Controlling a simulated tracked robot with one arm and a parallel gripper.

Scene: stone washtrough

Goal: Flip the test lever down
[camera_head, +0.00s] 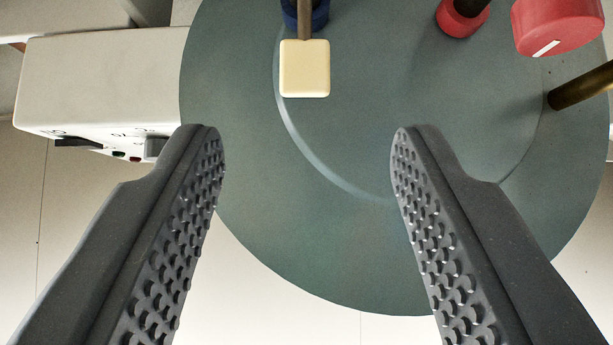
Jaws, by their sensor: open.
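A lever (305,68) with a cream square end on a brown rod shows at the top centre. Its rod runs up to a dark blue round base (318,14) on a grey-green disc. No label marks it, so I cannot tell for certain that it is the test lever. My gripper (305,132) is open and empty, with one studded finger at each side. The fingertips appear below the cream end in the picture, to its left and right. Neither visibly touches it. The top of the rod is cut off by the frame edge.
The round grey-green disc (330,240) fills the middle. A red knob with a white mark (556,25), a smaller red collar (462,18) and a brass rod (582,88) stand at the upper right. A white box (100,82) with small switches sits at the left.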

